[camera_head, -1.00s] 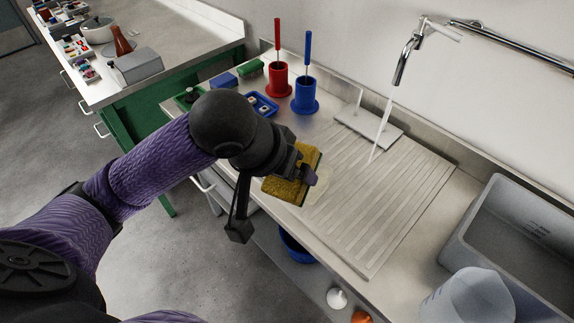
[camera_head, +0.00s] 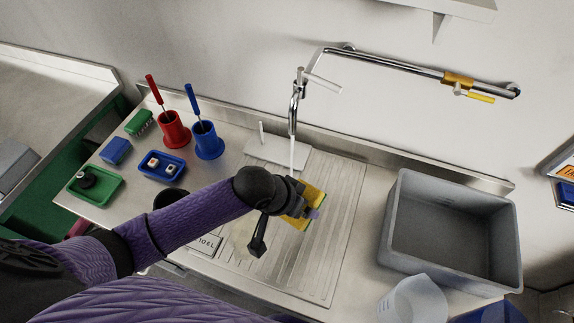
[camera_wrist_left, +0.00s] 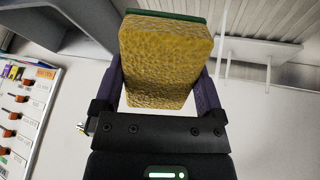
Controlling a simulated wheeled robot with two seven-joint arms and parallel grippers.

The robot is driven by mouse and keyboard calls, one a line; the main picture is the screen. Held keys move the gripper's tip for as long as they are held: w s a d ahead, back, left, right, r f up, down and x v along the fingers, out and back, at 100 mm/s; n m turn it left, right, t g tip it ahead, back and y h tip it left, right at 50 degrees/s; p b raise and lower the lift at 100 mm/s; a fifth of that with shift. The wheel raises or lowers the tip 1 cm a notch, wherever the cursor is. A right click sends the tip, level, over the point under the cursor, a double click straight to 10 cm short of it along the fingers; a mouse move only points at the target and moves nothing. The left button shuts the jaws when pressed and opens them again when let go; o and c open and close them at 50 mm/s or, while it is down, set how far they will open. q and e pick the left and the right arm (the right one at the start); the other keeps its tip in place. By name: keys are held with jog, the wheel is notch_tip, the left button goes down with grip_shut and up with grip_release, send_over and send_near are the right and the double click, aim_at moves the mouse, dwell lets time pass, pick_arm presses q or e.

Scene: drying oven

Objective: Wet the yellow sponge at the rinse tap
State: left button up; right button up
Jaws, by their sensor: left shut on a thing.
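The yellow sponge (camera_head: 314,198), with a green layer on one face, is held in my left gripper (camera_head: 300,203) above the ribbed drainboard. In the left wrist view the sponge (camera_wrist_left: 165,60) sits between both fingers of my left gripper (camera_wrist_left: 163,88). The rinse tap (camera_head: 294,105) is on the back wall, and a thin water stream (camera_head: 292,152) falls from its spout. In the head view the stream comes down just behind the gripper and sponge. Its lower end is hidden, so I cannot tell whether it touches the sponge. My right gripper is not in view.
A grey basin (camera_head: 455,235) stands right of the drainboard (camera_head: 335,250), with a translucent jug (camera_head: 415,300) in front. Red (camera_head: 174,132) and blue (camera_head: 207,142) brush holders, a blue tray (camera_head: 162,167) and a green tray (camera_head: 95,187) stand to the left.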

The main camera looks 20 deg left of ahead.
pick_arm(q)
jog(key=shift+s+d+f+m+p, duration=0.25)
jog(key=shift+s+f+p, duration=0.05)
jog(key=shift+s+p, duration=0.15)
jog(key=shift+s+d+f+m+p, duration=0.25)
jog(key=shift+s+p, duration=0.1)
jog(key=shift+s, duration=0.1)
jog(key=shift+f, duration=0.35)
jog(key=w+a+f+b, duration=0.1)
jog(key=w+a+b, duration=0.1)
jog(key=w+b, duration=0.4)
jog(key=w+a+f+b, duration=0.1)
jog(key=w+a+b, duration=0.2)
jog(key=w+b, duration=0.3)
jog(key=shift+w+f+b, duration=0.4)
jog(key=shift+b, duration=0.1)
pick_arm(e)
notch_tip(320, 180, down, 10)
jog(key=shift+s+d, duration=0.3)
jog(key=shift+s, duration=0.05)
pick_arm(q)
jog(key=s+d+p, duration=0.3)
jog(key=s+p, duration=0.4)
jog(key=p, duration=0.1)
jog(key=shift+s, duration=0.25)
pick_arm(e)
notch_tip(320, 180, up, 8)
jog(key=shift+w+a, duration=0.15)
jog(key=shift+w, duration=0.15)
